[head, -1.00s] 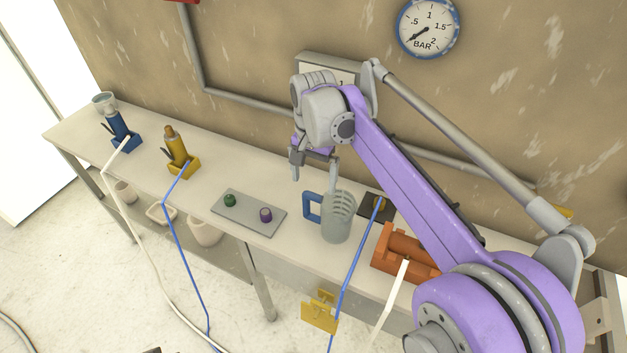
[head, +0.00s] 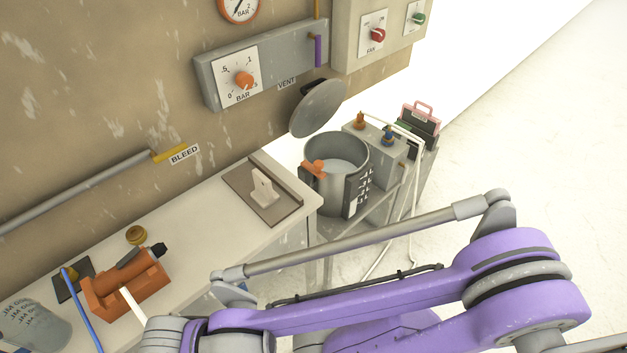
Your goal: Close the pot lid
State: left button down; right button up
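The pot (head: 316,187) is a grey cylinder standing open past the right end of the bench in the head view, with a pale surface inside. Its round grey lid (head: 319,110) stands tilted up behind the pot's mouth, with a dark handle piece near its top. An orange clamp-like part (head: 314,168) sits at the pot's left rim, and a dark panel with white marks is on its right front. My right arm crosses the lower part of the view, well in front of the pot. My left gripper is not in view.
A grey box with an orange and a blue fitting (head: 388,139) stands right of the pot, with white hoses hanging down. A dark plate with a white upright piece (head: 263,190) lies on the bench end. An orange cradle (head: 127,291) and a clear jug (head: 35,328) are at lower left.

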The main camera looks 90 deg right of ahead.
aim_at(317, 107)
jog(key=i+z, duration=0.4)
jog(key=z, duration=2)
jog(key=k+j, duration=0.05)
